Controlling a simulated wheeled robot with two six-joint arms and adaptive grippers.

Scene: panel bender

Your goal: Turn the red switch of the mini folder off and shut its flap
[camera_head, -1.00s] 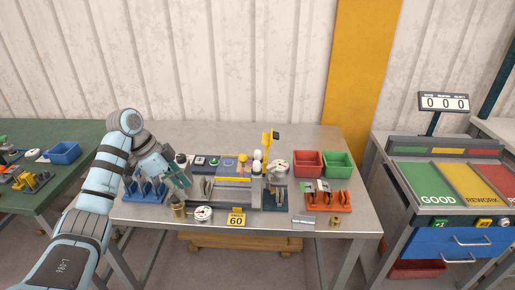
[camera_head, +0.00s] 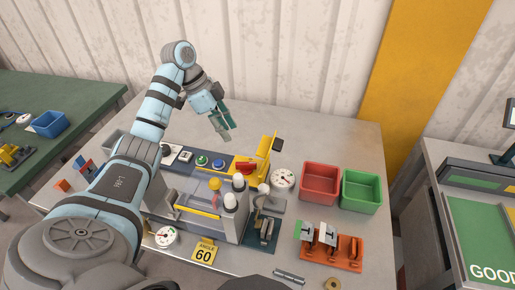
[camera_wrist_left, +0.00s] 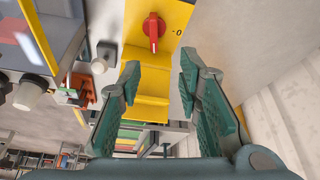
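The mini folder (camera_head: 212,212) is a grey machine on the steel bench. Its red switch (camera_head: 246,167) sits on a yellow part at its back right. In the left wrist view the red switch (camera_wrist_left: 153,30) stands upright on a yellow plate, its handle not lined up with the "0" mark to its right. A raised yellow piece (camera_head: 264,153) beside the switch looks like the open flap; I cannot tell surely. My left gripper (camera_head: 227,133) is open and empty, above and behind the switch. In the wrist view its fingers (camera_wrist_left: 158,75) are apart, short of the switch. My right gripper is out of view.
Red (camera_head: 321,183) and green (camera_head: 361,190) bins stand right of the folder. An orange rack (camera_head: 330,246) with parts is in front of them. White-capped knobs (camera_head: 231,201) stand close to the switch. The bench's back right is clear.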

